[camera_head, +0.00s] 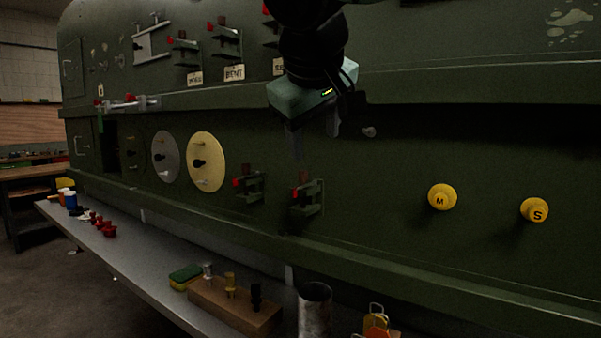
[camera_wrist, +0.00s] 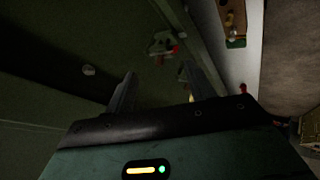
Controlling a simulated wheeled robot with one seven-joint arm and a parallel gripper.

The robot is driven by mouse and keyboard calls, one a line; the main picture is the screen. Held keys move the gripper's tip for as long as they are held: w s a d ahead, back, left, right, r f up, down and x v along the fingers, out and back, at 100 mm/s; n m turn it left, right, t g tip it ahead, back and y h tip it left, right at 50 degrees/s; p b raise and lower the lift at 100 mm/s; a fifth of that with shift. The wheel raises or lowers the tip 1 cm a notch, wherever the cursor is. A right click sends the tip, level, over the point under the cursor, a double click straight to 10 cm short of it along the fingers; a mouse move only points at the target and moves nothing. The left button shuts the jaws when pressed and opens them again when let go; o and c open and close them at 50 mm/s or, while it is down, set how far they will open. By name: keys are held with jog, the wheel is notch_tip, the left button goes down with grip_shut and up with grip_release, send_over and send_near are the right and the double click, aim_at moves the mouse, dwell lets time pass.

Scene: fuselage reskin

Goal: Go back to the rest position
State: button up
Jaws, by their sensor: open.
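My gripper (camera_head: 313,140) hangs in front of the green fuselage wall (camera_head: 420,95), at the upper middle of the head view. Its two dark fingers point down, stand apart and hold nothing. In the wrist view the fingers of my gripper (camera_wrist: 160,90) are also spread, with no object between them. A small round grey stud (camera_head: 369,132) is on the wall just right of the fingers; a similar stud (camera_wrist: 88,70) shows in the wrist view.
Yellow knobs marked M (camera_head: 441,197) and S (camera_head: 534,210) stick out at right. Red-tipped clamps (camera_head: 307,196) jut from the wall below my gripper. A grey shelf (camera_head: 130,255) runs below, holding a wooden block (camera_head: 235,308) and a metal cup (camera_head: 314,311). Floor at left is clear.

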jog(key=s+d+f+g, duration=0.3)
jog(key=s+d+f, duration=0.1)
jog(key=s+f, duration=0.4)
jog(key=s+d+f+g+y, duration=0.1)
jog(key=s+d+f, duration=0.3)
jog(key=s+f, duration=0.5)
jog(key=s+d+f+g, duration=0.4)
jog(key=s+f, duration=0.4)
jog(key=f, duration=0.6)
jog(key=shift+s+f+g, duration=0.25)
jog(key=shift+f+g, duration=0.05)
jog(key=shift+d, duration=0.1)
